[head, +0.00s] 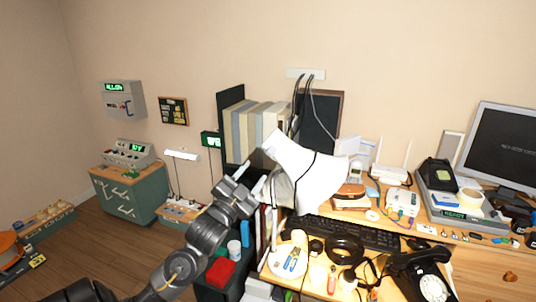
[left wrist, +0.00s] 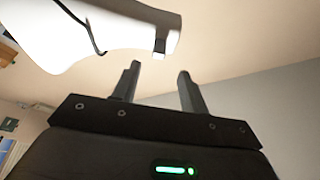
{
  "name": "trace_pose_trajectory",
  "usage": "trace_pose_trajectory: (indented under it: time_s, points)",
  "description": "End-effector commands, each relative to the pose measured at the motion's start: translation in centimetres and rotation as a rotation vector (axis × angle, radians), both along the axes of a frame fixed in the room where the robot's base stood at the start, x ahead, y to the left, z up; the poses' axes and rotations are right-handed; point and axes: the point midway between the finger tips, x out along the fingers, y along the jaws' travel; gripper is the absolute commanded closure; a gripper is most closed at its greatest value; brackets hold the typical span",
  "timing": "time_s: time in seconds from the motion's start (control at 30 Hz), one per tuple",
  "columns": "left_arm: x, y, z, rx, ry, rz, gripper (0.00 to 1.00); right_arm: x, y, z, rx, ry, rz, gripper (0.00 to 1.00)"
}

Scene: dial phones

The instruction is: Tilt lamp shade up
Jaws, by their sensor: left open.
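The white lamp shade (head: 312,175) is above the desk in the head view, its wide part toward the right and its narrower end toward the upper left. A dark cable runs across it. My left gripper (head: 256,180) is open and empty beside the shade's left side. In the left wrist view, the shade (left wrist: 75,28) spans the upper left, with a small tab (left wrist: 160,46) at its right end. The open fingers (left wrist: 160,72) stand just below this tab, with nothing visible between them. My right gripper is out of view.
A row of binders (head: 252,128) stands behind the shade. The keyboard (head: 355,232), a black ring-shaped item (head: 344,248) and a dial phone (head: 425,280) crowd the desk below. A monitor (head: 500,148) stands at right. Open floor (head: 110,245) lies to the left.

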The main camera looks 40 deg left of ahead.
Motion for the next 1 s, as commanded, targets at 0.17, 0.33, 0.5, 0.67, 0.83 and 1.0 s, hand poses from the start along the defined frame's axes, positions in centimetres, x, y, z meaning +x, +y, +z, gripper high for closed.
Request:
trace_pose_trajectory:
  time_s: [0.17, 0.33, 0.5, 0.67, 0.83, 1.0]
  points:
    - [3.2, 0.6, 1.5, 0.0, -0.001, 0.001, 0.56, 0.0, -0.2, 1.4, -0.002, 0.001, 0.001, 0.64]
    - [6.1, 1.0, 2.3, 0.0, 0.001, 0.001, 0.56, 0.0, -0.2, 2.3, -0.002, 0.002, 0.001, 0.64]
    - [7.9, 1.4, 2.7, -0.001, 0.001, 0.001, 0.56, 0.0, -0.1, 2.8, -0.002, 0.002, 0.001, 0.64]
    - [8.6, 1.4, 2.8, 0.0, 0.001, 0.0, 0.56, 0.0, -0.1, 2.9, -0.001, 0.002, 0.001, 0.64]
    - [8.6, 1.4, 2.7, 0.0, 0.001, 0.0, 0.56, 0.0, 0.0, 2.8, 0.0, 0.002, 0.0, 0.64]
    - [8.6, 1.4, 2.7, 0.0, 0.001, 0.0, 0.68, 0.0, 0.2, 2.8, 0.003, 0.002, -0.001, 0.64]
